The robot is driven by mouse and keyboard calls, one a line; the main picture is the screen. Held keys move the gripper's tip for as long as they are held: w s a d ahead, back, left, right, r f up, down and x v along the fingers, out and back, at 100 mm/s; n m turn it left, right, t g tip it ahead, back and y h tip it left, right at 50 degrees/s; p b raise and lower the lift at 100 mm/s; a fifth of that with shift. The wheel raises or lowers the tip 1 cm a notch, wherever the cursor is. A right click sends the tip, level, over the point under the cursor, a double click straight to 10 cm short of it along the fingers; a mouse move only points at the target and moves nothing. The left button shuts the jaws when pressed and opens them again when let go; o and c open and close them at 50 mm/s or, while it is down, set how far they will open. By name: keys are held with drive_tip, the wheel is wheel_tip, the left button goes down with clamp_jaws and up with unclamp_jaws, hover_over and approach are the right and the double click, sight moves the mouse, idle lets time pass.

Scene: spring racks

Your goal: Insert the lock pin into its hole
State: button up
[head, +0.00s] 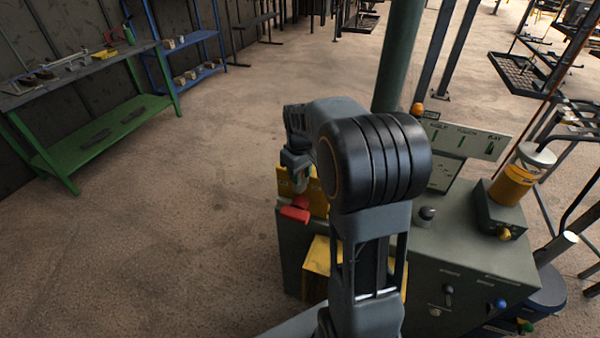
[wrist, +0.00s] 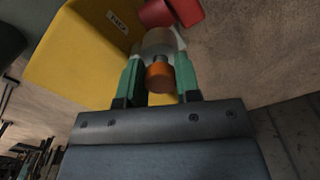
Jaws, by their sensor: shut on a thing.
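My gripper (wrist: 158,72) is shut, its green fingers on either side of a part with an orange end (wrist: 160,78) and a grey round collar (wrist: 157,42), which I take to be the lock pin. In the head view my gripper (head: 297,186) is partly hidden by its own wrist. A red piece (wrist: 170,12) lies just beyond the collar; it also shows in the head view (head: 294,213) below the gripper. A yellow labelled plate (wrist: 75,50) is close beside the fingers. The hole is not visible, and I cannot tell whether the pin touches the plate.
A grey-green machine cabinet (head: 450,275) with knobs stands at the right, with a yellow cylinder (head: 513,185) on top. A green pillar (head: 400,55) rises behind. A green workbench (head: 85,120) and a blue shelf (head: 195,62) stand at the left. Open floor lies between.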

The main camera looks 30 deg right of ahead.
drive_tip(key=shift+f, duration=0.4)
drive_tip(key=o, duration=1.1)
drive_tip(key=shift+c, duration=0.2)
drive_tip(key=shift+r, duration=0.1)
wheel_tip(320, 180, up, 14)
